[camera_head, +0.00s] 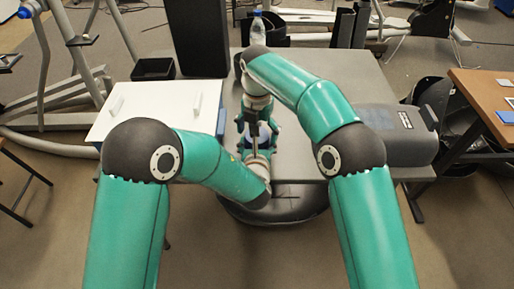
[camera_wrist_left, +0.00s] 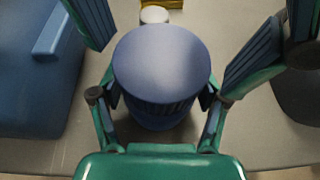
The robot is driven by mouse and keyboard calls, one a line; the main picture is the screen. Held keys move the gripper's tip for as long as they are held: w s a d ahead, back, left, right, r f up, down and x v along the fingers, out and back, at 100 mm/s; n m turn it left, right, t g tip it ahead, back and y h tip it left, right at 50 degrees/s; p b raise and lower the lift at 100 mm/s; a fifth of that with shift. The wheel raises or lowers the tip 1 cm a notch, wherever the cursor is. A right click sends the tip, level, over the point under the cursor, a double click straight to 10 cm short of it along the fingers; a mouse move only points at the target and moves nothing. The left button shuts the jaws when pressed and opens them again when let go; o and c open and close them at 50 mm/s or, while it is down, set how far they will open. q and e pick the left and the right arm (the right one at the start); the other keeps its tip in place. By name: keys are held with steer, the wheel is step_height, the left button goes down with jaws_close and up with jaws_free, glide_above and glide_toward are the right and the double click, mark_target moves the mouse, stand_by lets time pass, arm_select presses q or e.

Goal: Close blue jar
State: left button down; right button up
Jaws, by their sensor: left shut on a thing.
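The blue jar (camera_head: 265,131) stands on the grey table near its front edge, largely hidden by my arms in the head view. In the left wrist view the blue jar (camera_wrist_left: 165,70) shows a flat round top with a ridged rim. My left gripper (camera_wrist_left: 160,98) is shut around the jar's sides from the front. My right gripper (camera_head: 250,112) points down over the jar. Its ridged fingers show spread apart on both sides of the jar's top in the left wrist view, with a gap to it.
A white box (camera_head: 140,108) with handles stands left of the jar. A grey machine (camera_head: 390,135) lies at the right. A clear bottle (camera_head: 258,28) with a blue cap stands at the back. A small white round object (camera_wrist_left: 154,15) sits behind the jar. The table's back right is clear.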

steer(key=shift+f, duration=0.15)
steer(key=shift+c, duration=0.3)
steer(key=c, duration=1.1)
steer(key=m, duration=0.5)
steer(key=shift+c, duration=0.2)
steer(key=m, duration=0.4)
steer(key=shift+m, duration=0.3)
steer(key=m, duration=0.9)
steer(key=o, duration=1.4)
steer(key=shift+c, duration=0.2)
